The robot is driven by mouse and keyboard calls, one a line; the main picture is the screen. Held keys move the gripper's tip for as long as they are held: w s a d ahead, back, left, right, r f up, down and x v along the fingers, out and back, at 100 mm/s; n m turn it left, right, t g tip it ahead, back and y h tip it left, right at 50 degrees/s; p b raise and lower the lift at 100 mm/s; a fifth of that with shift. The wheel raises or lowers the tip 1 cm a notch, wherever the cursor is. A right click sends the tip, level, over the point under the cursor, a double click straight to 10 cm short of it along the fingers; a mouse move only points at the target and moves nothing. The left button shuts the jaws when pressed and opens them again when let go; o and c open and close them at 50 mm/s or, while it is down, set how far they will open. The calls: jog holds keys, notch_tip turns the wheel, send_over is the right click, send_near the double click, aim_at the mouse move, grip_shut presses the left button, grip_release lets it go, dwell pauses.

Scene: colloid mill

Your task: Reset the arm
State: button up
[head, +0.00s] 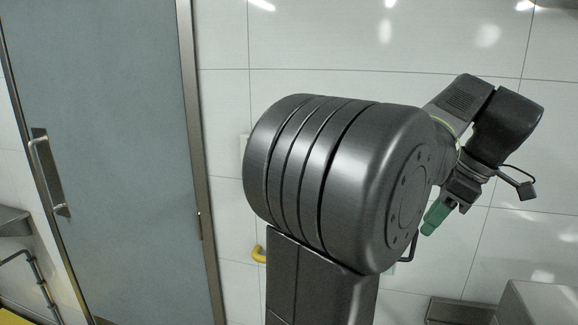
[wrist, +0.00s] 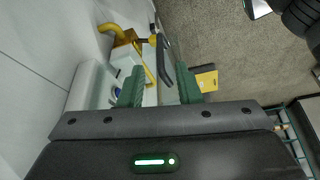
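My arm fills the middle of the head view and reaches to the right, in front of a tiled wall. My gripper (head: 437,217) hangs at the end of the arm with a green finger pointing down and left. In the wrist view, the two green fingers of my gripper (wrist: 159,75) stand well apart. No object is clearly held between them; a black handle and yellow parts show beyond the gap. The lower wall behind my arm is partly hidden in the head view.
A grey door (head: 110,130) with a metal handle (head: 46,172) is at left. A grey metal box (head: 540,305) stands at lower right. In the wrist view, a yellow pipe fitting (wrist: 122,36) and a black handle (wrist: 163,58) lie beyond the fingers. Bare floor (wrist: 225,45) shows at upper right.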

aim_at(411, 255)
jog(key=x, duration=0.6)
jog(key=shift+a+f, duration=0.1)
jog(key=shift+f, duration=0.2)
